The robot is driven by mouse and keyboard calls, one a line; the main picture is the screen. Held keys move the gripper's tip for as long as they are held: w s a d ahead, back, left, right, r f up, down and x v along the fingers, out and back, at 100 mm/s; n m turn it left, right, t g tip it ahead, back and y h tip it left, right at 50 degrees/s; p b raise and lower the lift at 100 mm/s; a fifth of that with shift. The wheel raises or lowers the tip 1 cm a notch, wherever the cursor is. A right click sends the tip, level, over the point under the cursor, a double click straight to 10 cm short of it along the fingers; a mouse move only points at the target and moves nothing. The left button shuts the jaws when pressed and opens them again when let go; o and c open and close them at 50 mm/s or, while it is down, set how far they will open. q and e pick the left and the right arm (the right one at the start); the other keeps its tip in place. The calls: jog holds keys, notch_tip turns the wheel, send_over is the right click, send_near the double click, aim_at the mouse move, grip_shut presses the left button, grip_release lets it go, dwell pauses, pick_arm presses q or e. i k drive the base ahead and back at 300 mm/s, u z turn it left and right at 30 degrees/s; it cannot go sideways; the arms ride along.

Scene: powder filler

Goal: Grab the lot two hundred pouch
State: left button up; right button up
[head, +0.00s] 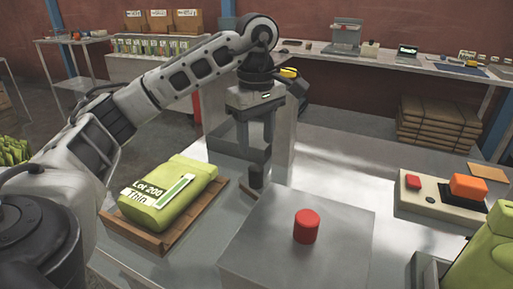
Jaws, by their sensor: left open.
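The lot two hundred pouch (178,190) is a lime green bag with a white label reading "Lot 200 Thin". It lies on a brown wooden tray (146,240) on the left of the metal table. My left arm reaches in from the left and over the pouch. My left gripper (250,175) points down, open and empty, to the right of the pouch and apart from it. My right gripper is not in view.
A grey metal box with a red button (306,226) stands at the front centre. A control panel (440,198) with red and orange parts lies at right. Part of a green object (485,255) shows at the right edge. Bare tabletop lies right of my gripper.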

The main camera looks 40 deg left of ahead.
aim_at(153, 201)
jog(key=k, duration=1)
